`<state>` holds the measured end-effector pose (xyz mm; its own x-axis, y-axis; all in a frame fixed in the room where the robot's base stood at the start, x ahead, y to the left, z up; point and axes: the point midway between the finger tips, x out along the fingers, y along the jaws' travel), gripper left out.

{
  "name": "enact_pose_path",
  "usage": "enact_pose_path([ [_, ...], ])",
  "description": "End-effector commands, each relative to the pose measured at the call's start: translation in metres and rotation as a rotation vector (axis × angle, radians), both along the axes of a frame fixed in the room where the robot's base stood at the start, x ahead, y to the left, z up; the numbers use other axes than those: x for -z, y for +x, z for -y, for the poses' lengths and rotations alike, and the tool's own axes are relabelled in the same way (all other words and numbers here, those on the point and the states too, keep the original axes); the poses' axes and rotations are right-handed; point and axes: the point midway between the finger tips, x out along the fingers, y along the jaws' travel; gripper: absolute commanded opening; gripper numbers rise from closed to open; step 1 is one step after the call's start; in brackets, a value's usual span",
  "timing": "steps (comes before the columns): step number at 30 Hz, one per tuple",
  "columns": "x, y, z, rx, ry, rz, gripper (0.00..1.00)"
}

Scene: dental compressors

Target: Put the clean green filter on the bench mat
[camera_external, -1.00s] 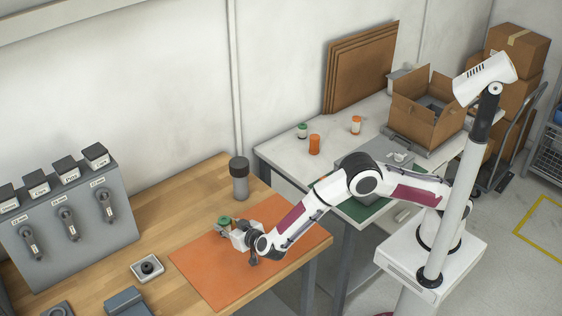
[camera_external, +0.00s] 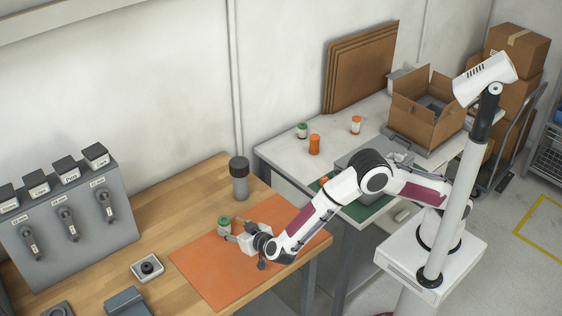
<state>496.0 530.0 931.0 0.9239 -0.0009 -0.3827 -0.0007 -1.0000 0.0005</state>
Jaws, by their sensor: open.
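The green filter (camera_external: 224,225), a small cylinder with a green top and a pale body, stands upright on the orange bench mat (camera_external: 205,272), near its back left edge. My gripper (camera_external: 233,232) is open, low over the mat and just to the right of the filter. Its fingers point towards the filter. The exact gap between the fingertips and the filter is too small to tell. Another green-topped cylinder (camera_external: 302,130) stands on the white table.
A grey-black canister (camera_external: 239,180) stands behind the mat. A small tray with a black knob (camera_external: 148,267) sits left of it. The mat's front is clear.

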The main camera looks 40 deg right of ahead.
Motion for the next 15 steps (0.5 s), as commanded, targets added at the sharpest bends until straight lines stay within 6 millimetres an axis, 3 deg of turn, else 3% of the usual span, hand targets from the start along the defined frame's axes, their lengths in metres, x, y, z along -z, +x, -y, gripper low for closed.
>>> enact_pose_path([
  [6,-0.014,-0.033,-0.001,-0.003,0.001,0.0,0.44],
  [15,-0.026,-0.062,0.0,-0.001,0.001,0.001,0.44],
])
